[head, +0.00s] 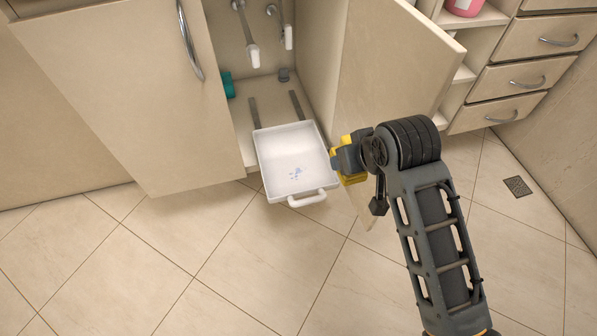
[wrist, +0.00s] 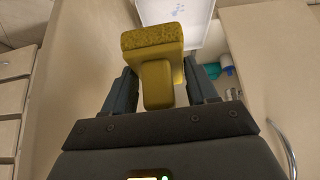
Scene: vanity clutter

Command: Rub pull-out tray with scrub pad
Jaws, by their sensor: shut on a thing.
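The white pull-out tray (head: 279,155) sticks out of the open cabinet and has a handle at its front. A patch of bluish-purple marks (head: 296,173) lies on its floor; the tray also shows at the top of the wrist view (wrist: 150,14). My gripper (wrist: 158,85) is shut on the yellow scrub pad (wrist: 153,40), holding it by its narrower grip part. In the head view the scrub pad (head: 347,178) is at my gripper (head: 343,160), just right of the tray and apart from the marks. My gripper partly hides the pad there.
The cabinet's left door (head: 115,90) and right door (head: 392,65) stand open on either side of the tray. A teal item (head: 228,85) and pipes (head: 247,40) are inside. Drawers (head: 520,75) stand at right. The tiled floor (head: 240,270) in front is clear.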

